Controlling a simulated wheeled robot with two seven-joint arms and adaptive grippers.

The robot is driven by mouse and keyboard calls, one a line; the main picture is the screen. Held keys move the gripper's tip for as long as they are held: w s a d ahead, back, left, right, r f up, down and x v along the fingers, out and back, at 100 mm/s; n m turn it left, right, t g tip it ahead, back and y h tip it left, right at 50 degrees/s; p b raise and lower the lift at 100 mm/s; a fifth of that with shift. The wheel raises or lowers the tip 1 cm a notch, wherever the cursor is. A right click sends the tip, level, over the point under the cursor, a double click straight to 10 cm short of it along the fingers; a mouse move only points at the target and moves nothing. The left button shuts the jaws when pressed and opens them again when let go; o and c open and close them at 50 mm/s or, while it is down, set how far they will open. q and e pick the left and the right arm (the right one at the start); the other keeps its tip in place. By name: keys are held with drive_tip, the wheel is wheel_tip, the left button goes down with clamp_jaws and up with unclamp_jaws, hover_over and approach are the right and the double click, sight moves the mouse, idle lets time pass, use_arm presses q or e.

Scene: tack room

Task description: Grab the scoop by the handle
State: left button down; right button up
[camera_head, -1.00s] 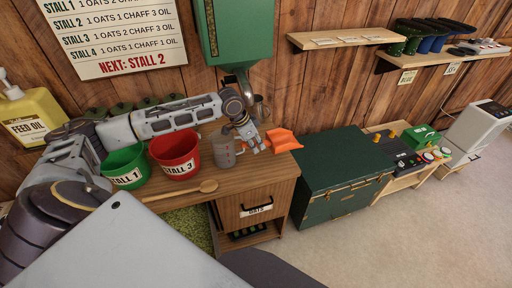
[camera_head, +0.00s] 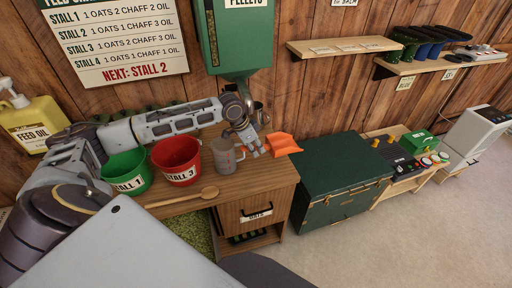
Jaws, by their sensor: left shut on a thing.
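The orange scoop (camera_head: 283,144) lies at the right back end of the wooden counter, its wide mouth to the right. My left gripper (camera_head: 257,151) comes down on its left side, at the handle end. The fingers are shut on the scoop's handle, which they mostly hide. The scoop looks still at counter height; I cannot tell whether it touches the top. My right gripper is not in view.
A clear measuring jug (camera_head: 225,157) stands just left of my gripper. Red (camera_head: 177,161) and green (camera_head: 127,172) buckets and a wooden spoon (camera_head: 190,197) are farther left. A green dispenser (camera_head: 238,45) hangs above. A green chest (camera_head: 340,178) stands right of the counter.

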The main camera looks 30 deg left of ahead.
use_arm(q)
drive_tip(key=shift+r+p, duration=1.3)
drive_tip(key=shift+p, duration=0.1)
wheel_tip(320, 180, up, 2)
drive_tip(key=shift+r+p, duration=0.1)
drive_tip(key=shift+p, duration=0.4)
drive_tip(key=shift+r, duration=1.1)
drive_tip(key=shift+f, duration=0.1)
